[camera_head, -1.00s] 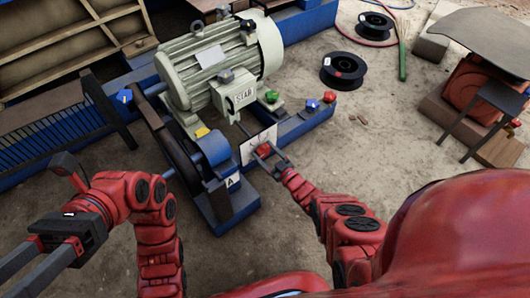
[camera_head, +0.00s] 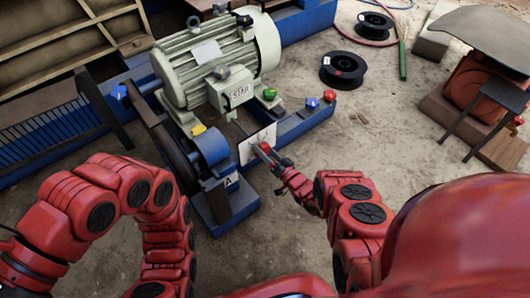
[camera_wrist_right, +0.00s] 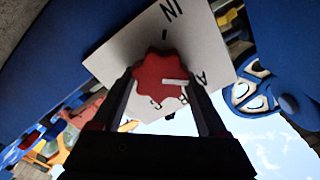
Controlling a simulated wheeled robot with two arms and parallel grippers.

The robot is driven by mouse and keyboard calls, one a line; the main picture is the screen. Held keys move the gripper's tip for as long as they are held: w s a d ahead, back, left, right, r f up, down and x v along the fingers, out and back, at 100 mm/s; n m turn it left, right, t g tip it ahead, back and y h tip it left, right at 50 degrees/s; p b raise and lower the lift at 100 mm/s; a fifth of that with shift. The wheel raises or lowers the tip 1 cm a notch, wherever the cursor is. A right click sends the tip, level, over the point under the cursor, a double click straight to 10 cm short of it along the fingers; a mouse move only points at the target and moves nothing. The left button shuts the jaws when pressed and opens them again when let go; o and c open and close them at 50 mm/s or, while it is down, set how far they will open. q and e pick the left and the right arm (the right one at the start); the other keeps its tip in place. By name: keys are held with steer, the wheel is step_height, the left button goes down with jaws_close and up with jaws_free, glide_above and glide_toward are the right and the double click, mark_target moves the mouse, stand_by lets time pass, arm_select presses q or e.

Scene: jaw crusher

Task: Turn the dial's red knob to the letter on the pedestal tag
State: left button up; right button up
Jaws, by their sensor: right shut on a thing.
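The dial is a white plate (camera_head: 257,147) on the blue frame. In the right wrist view, its red knob (camera_wrist_right: 152,76) is lobed, with a white mark facing right, toward a letter A on the plate (camera_wrist_right: 112,59). "IN" shows at the top; lower letters are partly hidden. My right gripper (camera_wrist_right: 160,88) has a finger on each side of the knob and is shut on it. It also shows at the dial in the head view (camera_head: 266,150). The pedestal tag (camera_head: 230,180) reads A. My left arm is folded at lower left, its gripper out of view.
A pale green motor (camera_head: 210,65) stands behind the dial.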

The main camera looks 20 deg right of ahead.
arm_select(q)
steer(key=shift+s+d+f+g+b, duration=0.1)
steer(key=shift+s+f+g+b, duration=0.05)
steer(key=shift+f+g+b, duration=0.2)
arm_select(e)
steer(key=shift+f+m, duration=0.1)
steer(key=shift+m, duration=0.9)
steer(key=o, duration=1.3)
arm_select(q)
steer(key=shift+r, duration=0.1)
